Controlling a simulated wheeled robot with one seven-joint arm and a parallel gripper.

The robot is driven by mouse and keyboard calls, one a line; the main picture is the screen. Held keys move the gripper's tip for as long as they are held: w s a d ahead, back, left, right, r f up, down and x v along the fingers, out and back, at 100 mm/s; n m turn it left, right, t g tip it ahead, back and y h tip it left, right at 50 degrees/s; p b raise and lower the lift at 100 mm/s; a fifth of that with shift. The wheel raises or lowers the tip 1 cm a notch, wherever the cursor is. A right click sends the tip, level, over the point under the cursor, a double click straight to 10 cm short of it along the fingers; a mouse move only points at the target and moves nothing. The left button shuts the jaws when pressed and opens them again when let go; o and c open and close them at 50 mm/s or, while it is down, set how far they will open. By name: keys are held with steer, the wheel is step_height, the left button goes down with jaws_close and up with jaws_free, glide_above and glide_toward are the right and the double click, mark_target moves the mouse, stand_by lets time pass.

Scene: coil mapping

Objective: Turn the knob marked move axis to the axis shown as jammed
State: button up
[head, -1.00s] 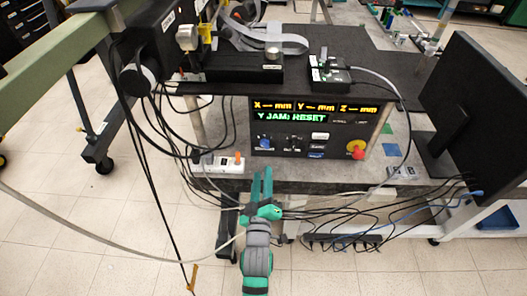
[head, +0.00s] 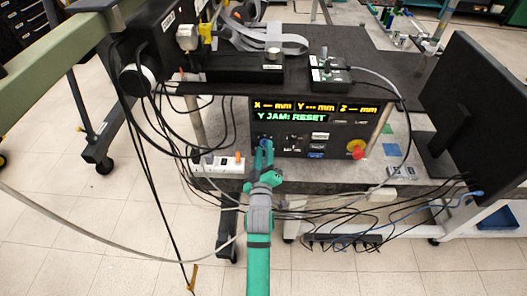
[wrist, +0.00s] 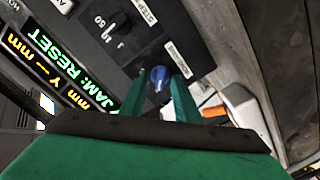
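The control box (head: 330,140) stands under the black shelf, and its green text reads "Y JAM: RESET". Above that text are orange X, Y and Z readouts in mm. In the wrist view a blue knob (wrist: 159,76) sits on the dark panel beside a white label. My gripper (head: 264,146) is at the lower left of the panel, its green fingers covering much of the knob in the head view. In the wrist view the fingers (wrist: 159,84) stand apart, one on each side of the knob. The knob's pointer and axis marks are not readable.
A red emergency button (head: 356,151) is at the panel's right. A small step switch (wrist: 115,28) is near the knob. A white power strip (head: 218,163) lies left of the box. Cables hang below the table edge, and a monitor (head: 475,110) stands at right.

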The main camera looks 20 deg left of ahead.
steer(key=shift+c, duration=0.6)
jaws_close()
steer(key=shift+m, duration=0.4)
steer(key=m, duration=0.3)
steer(key=shift+m, duration=2.5)
steer(key=shift+o, duration=0.6)
jaws_free()
